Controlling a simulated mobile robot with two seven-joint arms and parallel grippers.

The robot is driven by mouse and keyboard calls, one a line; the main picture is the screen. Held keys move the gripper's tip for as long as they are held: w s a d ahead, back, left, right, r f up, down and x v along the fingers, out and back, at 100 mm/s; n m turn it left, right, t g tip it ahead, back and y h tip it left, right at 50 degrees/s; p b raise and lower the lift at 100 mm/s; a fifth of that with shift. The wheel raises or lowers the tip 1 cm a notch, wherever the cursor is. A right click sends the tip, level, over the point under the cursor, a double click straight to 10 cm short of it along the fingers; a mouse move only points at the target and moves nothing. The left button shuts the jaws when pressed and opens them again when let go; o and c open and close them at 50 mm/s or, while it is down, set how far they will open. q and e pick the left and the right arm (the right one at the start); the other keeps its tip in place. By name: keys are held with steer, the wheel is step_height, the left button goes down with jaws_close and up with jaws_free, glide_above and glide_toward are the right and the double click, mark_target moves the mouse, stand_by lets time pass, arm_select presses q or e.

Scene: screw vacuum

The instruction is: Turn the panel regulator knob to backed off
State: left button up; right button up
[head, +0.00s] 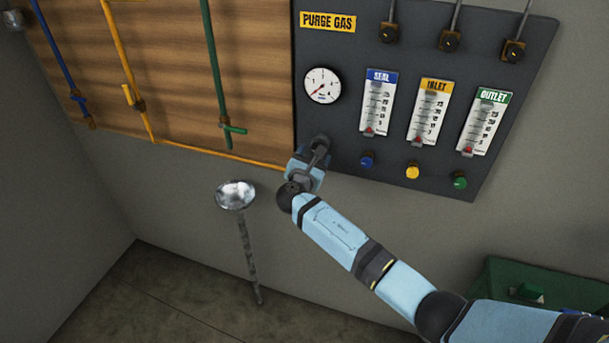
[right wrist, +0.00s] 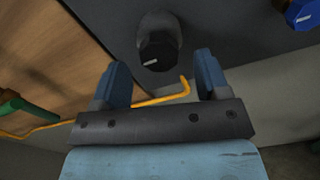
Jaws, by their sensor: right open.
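The black regulator knob (right wrist: 157,52) with a white pointer mark sits on a grey stem on the panel. It shows in the right wrist view just beyond the fingertips, roughly centred between them. My right gripper (right wrist: 162,72) is open, its two blue fingers apart with nothing between them. In the head view, my right gripper (head: 308,165) is at the panel's lower left corner, and the knob there is mostly hidden by it. The dark purge gas panel (head: 340,125) is on the wall. Its round gauge (head: 322,85) is above my gripper. My left gripper is not in view.
A blue knob (head: 367,160), a yellow knob (head: 412,171) and a green knob (head: 460,182) stick out under three flow meters. An orange pipe (head: 220,155) runs just left of my gripper. A silver funnel-topped stand (head: 236,195) is below left. A green box (head: 525,285) is lower right.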

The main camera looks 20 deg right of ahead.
steer(key=b+v, duration=0.1)
steer(key=v, duration=0.9)
steer(key=shift+b, duration=0.35)
steer(key=shift+s+a+f, duration=0.1)
steer(key=shift+s+a, duration=0.05)
steer(key=s+d+f+m+g+y, duration=0.3)
steer(key=s+f+m+y, duration=0.65)
steer(key=s+f, duration=0.95)
steer(key=s+d+f+m+g+y, duration=0.1)
steer(key=s+d+f+m+y, duration=0.1)
steer(key=s+m, duration=1.2)
steer(key=shift+s+f+y, duration=0.2)
steer(key=shift+s+y, duration=0.55)
steer(key=shift+s, duration=0.4)
steer(key=shift+d, duration=0.1)
